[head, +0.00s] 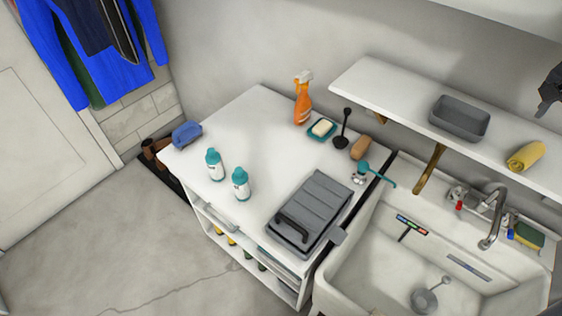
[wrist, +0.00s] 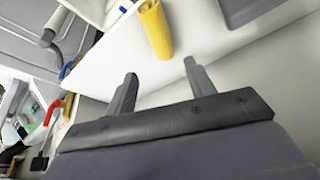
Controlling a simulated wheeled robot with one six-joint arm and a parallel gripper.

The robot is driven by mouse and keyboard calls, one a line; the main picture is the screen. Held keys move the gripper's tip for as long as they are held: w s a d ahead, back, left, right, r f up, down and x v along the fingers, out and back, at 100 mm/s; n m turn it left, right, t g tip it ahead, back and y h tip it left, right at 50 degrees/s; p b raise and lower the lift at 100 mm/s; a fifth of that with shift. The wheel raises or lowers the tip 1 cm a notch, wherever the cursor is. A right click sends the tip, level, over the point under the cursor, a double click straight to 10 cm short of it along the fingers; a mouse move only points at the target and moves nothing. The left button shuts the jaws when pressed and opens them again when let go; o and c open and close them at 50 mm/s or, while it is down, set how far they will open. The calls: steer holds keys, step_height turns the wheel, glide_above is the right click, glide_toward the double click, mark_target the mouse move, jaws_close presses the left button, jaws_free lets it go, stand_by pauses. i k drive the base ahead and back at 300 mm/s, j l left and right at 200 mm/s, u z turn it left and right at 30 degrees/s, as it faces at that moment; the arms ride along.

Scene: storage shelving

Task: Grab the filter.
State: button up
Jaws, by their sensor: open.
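The gripper is apart from the filter.
A faucet (head: 492,215) rises at the sink's back. A counter left of it holds bottles, an orange sprayer (head: 302,104) and a grey tray (head: 312,210).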

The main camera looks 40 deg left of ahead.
mark_target(240, 180)
steer(key=u, duration=2.1)
steer(key=i+j+z, duration=0.1)
steer(key=z, duration=0.2)
steer(key=i+j+z, duration=0.1)
steer(key=j+z, duration=0.2)
